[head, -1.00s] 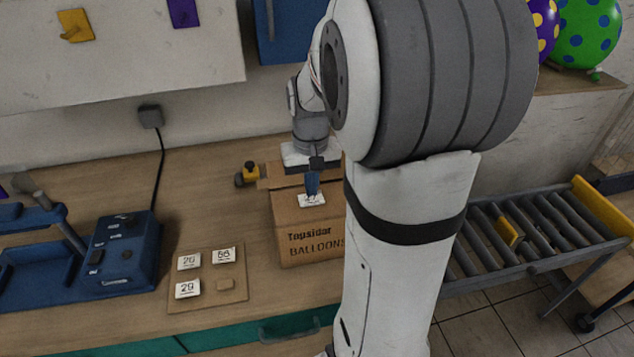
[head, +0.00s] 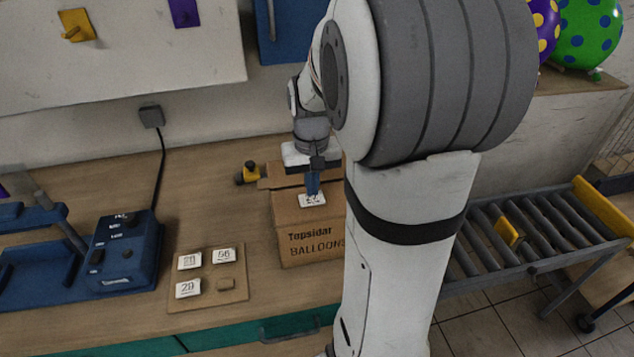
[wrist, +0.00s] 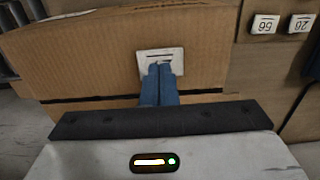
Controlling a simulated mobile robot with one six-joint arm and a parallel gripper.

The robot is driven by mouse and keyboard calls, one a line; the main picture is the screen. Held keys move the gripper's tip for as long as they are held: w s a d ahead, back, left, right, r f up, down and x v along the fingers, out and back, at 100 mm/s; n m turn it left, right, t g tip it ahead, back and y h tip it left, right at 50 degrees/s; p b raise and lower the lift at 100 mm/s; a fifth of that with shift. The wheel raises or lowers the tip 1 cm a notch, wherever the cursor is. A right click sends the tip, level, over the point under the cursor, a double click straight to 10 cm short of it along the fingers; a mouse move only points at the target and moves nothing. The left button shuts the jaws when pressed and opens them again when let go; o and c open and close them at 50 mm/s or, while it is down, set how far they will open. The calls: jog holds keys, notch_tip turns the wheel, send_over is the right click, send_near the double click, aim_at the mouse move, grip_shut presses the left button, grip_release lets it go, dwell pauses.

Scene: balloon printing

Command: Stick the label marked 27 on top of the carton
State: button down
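The brown carton (head: 310,228), printed "Topsidar BALLOONS", stands on the workbench and also fills much of the wrist view (wrist: 85,60). A small white label (head: 312,201) is at the carton's top, near its front edge; its print is partly hidden by my fingers and I cannot read the number surely. My gripper (head: 312,190) points down at it. In the wrist view, the blue fingers (wrist: 160,72) are together on the edge of the label (wrist: 158,54). I cannot tell whether the label touches the carton or is just above it.
A blue device (head: 122,250) stands farther left. A roller conveyor (head: 540,240) is at right.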

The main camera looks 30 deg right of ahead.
jog(key=shift+f+b, duration=0.7)
jog(key=shift+f, duration=0.25)
dwell(1.4)
jog(key=shift+r+p, duration=2.7)
jog(key=shift+r, duration=0.9)
jog(key=s+a+r+n+t, duration=0.3)
jog(key=s+a, duration=0.8)
jog(key=s, duration=0.1)
jog(key=shift+s+a+r+b, duration=0.15)
jog(key=shift+s+r+b, duration=0.15)
jog(key=shift+s, duration=0.05)
